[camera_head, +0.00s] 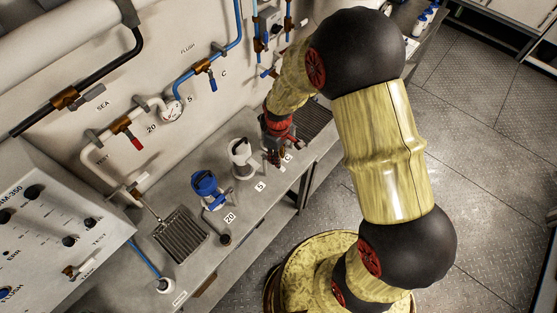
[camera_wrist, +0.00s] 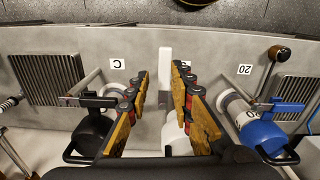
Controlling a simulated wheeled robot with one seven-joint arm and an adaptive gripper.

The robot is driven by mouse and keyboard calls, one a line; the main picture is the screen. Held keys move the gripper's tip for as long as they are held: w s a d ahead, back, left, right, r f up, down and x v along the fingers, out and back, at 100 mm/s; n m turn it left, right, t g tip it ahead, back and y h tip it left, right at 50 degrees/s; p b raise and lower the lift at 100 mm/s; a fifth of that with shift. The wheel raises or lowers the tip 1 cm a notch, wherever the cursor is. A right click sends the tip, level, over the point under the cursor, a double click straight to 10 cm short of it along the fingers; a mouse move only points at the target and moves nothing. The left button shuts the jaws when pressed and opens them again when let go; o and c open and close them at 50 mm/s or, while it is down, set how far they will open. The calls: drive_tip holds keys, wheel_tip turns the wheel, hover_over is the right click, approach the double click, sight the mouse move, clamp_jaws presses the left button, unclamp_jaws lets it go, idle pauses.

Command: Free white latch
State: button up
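The white housing (camera_head: 241,155) stands on the bench beside the label 5 in the head view. In the wrist view, a white upright bar (camera_wrist: 165,60), apparently its latch handle, shows in the gap between my fingers, with part of the white body (camera_wrist: 174,135) below. My gripper (camera_wrist: 161,88) is open, its two orange-and-black fingers on either side of the white part, with no clear contact. In the head view my gripper (camera_head: 274,159) hangs over the bench just right of the white housing. The latch's catch is hidden by my fingers.
The blue housing (camera_head: 207,187) with label 20 stands to the left of the white one. A black housing (camera_wrist: 92,128) with label C stands on its other side. Drain grates (camera_head: 181,235) lie in the bench. Pipes and valves line the wall behind.

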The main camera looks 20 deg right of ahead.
wheel_tip(320, 180, up, 9)
idle(0.3)
idle(0.5)
drive_tip(key=s+d+r+m+t+b, duration=0.2)
drive_tip(key=s+r+m+b, duration=0.2)
drive_tip(key=s+b, duration=0.3)
drive_tip(key=s+d+r+m+t+b, duration=0.2)
drive_tip(key=s+r+b, duration=0.4)
drive_tip(key=s, duration=0.6)
drive_tip(key=shift+s+d+r+m+t+b, duration=0.15)
drive_tip(key=shift+d+r+m+t+b, duration=0.2)
drive_tip(key=shift+m+t+b, duration=0.6)
